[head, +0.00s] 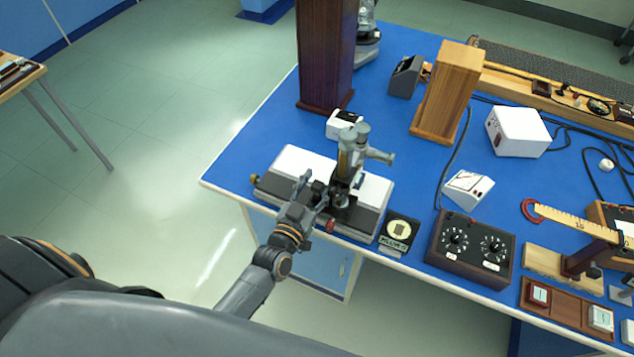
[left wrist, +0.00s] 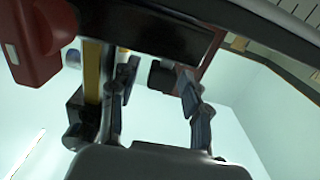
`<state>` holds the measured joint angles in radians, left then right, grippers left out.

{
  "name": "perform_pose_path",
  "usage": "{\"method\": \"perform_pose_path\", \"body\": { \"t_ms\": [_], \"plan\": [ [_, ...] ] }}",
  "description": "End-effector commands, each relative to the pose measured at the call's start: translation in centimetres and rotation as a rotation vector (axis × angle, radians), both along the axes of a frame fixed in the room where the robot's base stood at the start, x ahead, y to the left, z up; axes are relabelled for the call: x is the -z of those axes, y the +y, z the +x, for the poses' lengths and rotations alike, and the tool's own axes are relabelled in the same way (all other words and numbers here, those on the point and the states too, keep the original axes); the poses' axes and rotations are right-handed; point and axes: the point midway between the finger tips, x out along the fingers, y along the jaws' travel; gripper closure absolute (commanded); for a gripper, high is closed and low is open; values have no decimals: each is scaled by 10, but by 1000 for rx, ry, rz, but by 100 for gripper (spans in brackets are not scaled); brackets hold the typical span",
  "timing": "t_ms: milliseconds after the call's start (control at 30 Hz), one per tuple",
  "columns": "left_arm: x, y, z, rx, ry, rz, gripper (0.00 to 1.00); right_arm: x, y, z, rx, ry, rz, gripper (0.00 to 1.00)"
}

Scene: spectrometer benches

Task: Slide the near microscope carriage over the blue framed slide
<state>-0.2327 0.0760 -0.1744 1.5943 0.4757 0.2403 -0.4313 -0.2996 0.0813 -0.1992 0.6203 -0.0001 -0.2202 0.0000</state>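The near microscope (head: 350,152) stands upright on a long grey base with a white top (head: 300,160), near the table's front edge. A small dark bluish piece (head: 359,181) shows on the white top just right of the microscope tube; I cannot tell whether it is the blue framed slide. My left gripper (head: 314,190) is at the front of the base, just left of the microscope's foot. In the left wrist view its two fingers (left wrist: 160,88) stand apart, with a dark block (left wrist: 165,76) near the gap; contact cannot be told. My right gripper is not in view.
A small dark plaque (head: 398,232) and a brown two-dial box (head: 470,248) stand right of the base. A tall dark wooden column (head: 325,55) and a small white box (head: 342,122) stand behind. The blue tabletop (head: 245,150) is clear at the left.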

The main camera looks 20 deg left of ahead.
Motion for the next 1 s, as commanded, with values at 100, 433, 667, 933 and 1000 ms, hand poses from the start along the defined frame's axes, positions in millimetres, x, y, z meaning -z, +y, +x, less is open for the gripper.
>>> {"method": "perform_pose_path", "body": {
  "t_ms": [100, 433, 667, 933, 1000],
  "plan": [
    [0, 0, -1, 0, 0, 0, 53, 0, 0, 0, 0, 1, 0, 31],
    [1, 4, -50, 1, 4, 1, 53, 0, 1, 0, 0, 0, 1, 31],
    [1, 8, -96, 0, 3, 0, 53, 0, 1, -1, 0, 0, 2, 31],
    [0, 10, -119, 0, 1, 0, 53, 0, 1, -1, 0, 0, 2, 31],
    [0, 10, -120, 0, 0, 0, 53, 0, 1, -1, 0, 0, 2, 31]
  ]
}}
